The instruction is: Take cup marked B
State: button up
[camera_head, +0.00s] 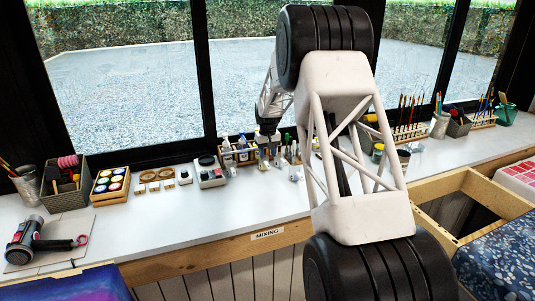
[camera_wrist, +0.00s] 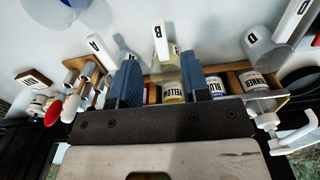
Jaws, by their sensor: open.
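In the wrist view a white tag marked B (camera_wrist: 160,42) stands between the tips of my gripper (camera_wrist: 159,62), with part of a pale, see-through cup beside it. My gripper is open, with its two blue-padded fingers either side of the tag and nothing clearly held. Whether the fingers touch the cup cannot be told. A white tag marked A (camera_wrist: 98,47) is to the left. In the head view my gripper (camera_head: 268,138) is over the row of small items at the back of the counter, and the B mark is too small to read.
A wooden rack (camera_wrist: 276,93) of labelled bottles, including a thinner bottle (camera_wrist: 254,82), lies close by my fingers. Another tagged cup (camera_wrist: 258,45) is to the right. The white counter (camera_head: 240,215) is clear in front; the window is behind.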

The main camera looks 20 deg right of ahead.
aim_at(268, 165)
jog(key=shift+f, duration=0.2)
jog(key=shift+f, duration=2.75)
grip_shut()
jog(key=shift+r, duration=0.15)
jog(key=shift+r, duration=0.9)
jog(key=shift+r, duration=0.15)
